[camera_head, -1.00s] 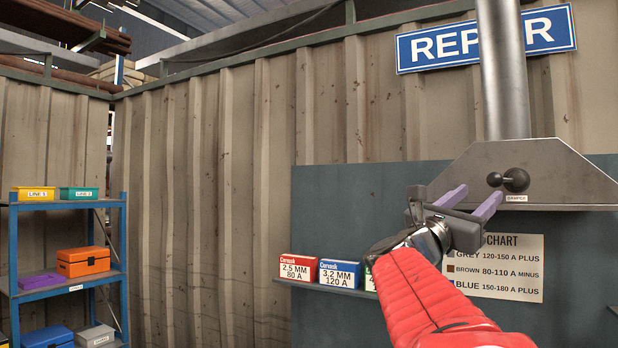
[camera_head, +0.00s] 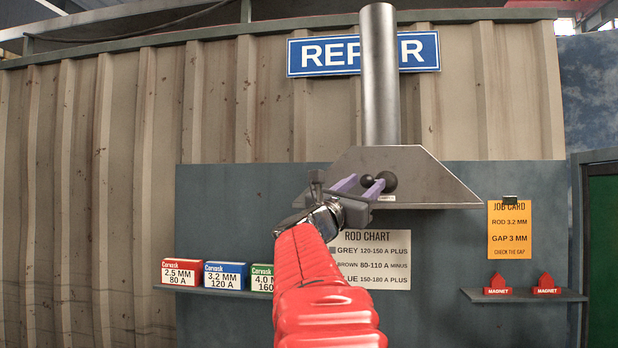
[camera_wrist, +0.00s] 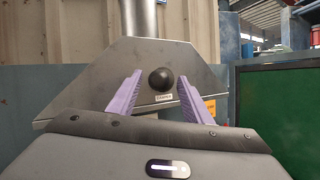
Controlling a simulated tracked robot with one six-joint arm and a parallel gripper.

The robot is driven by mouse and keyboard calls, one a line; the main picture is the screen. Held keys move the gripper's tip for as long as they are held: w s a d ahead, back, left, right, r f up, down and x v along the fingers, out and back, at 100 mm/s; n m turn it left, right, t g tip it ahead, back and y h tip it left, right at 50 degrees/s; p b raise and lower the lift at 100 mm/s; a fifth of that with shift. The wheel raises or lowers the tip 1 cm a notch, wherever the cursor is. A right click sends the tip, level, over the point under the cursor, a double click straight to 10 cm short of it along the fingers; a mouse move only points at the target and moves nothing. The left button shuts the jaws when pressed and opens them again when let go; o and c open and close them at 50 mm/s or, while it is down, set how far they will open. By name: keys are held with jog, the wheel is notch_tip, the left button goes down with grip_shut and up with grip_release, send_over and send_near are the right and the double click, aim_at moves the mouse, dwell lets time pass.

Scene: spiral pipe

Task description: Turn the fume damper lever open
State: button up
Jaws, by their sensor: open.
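The fume damper lever shows in the head view as a short handle with dark ball ends (camera_head: 388,181) on the front of the grey metal hood (camera_head: 425,182). In the wrist view its round black knob (camera_wrist: 161,79) sits between the two purple fingers, above a small damper label (camera_wrist: 164,97). My gripper (camera_head: 360,183) is open in front of the hood, with its fingertips near the lever. In the wrist view the gripper (camera_wrist: 158,95) has a finger on each side of the knob, with gaps visible. Whether the fingers reach as deep as the knob I cannot tell.
A steel duct (camera_head: 380,80) rises from the hood. Rod boxes (camera_head: 226,275) stand on a shelf at lower left, and red magnets (camera_head: 546,284) sit on a shelf at right. A rod chart (camera_head: 375,260) and a job card (camera_head: 510,229) hang on the panel.

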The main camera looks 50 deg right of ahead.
jog(key=shift+x, duration=3.15)
jog(key=shift+c, duration=0.4)
grip_shut()
